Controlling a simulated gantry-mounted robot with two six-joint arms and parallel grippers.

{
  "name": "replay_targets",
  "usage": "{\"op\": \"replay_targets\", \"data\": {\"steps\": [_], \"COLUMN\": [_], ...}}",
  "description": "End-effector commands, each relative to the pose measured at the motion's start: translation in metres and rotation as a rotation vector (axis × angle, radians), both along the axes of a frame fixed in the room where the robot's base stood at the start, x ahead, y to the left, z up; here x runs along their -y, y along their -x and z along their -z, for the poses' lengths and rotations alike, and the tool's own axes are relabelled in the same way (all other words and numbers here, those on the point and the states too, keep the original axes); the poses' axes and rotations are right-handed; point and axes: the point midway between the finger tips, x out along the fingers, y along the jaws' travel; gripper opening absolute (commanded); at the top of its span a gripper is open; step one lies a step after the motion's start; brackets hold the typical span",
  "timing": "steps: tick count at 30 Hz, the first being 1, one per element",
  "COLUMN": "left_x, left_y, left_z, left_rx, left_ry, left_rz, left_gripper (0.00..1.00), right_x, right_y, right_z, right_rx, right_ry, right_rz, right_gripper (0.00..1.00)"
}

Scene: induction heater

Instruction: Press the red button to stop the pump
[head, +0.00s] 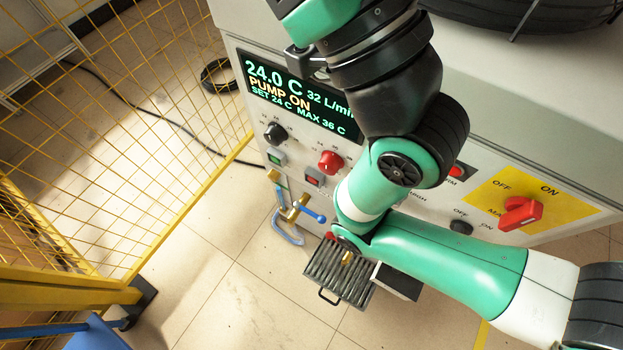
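The heater's front panel (262,115) faces the floor area at left. Its display (300,98) reads 24.0 C, 32 L/min, PUMP ON, SET 24 C, MAX 36 C; my arm covers part of its right end. Low on the panel is a small square red button (314,181), beside a square green button (277,157). A round red knob (330,162) sits just above and right of the red button. My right arm crosses in front of the panel, right of these controls, and its end runs out of the top edge. Neither gripper's fingertips show.
A black knob (275,133) sits above the green button. A red OFF/ON switch (520,212) is on a yellow plate at right. A yellow mesh fence (110,120) stands at left.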

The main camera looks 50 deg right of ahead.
Motion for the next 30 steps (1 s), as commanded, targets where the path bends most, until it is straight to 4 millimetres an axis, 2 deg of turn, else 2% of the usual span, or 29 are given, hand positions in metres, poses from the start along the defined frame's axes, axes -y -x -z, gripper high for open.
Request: {"op": "replay_targets", "data": {"steps": [13, 21, 30], "left_x": [0.0000, 0.0000, 0.0000], "left_y": [-0.0002, -0.0002, -0.0001], "left_z": [0.0003, 0.0003, 0.0002], "left_rx": [-0.001, 0.000, 0.000], "left_ry": [0.000, 0.000, 0.000], "left_rz": [0.000, 0.000, 0.000], "left_gripper": [0.50, 0.50, 0.50], "right_x": [0.0000, 0.0000, 0.0000], "right_y": [-0.0002, -0.0002, -0.0002], "right_z": [0.0003, 0.0003, 0.0003], "right_rx": [-0.001, -0.001, -0.001], "right_ry": [0.000, 0.000, 0.000], "right_rz": [0.000, 0.000, 0.000], "right_gripper": [0.50, 0.01, 0.00]}}
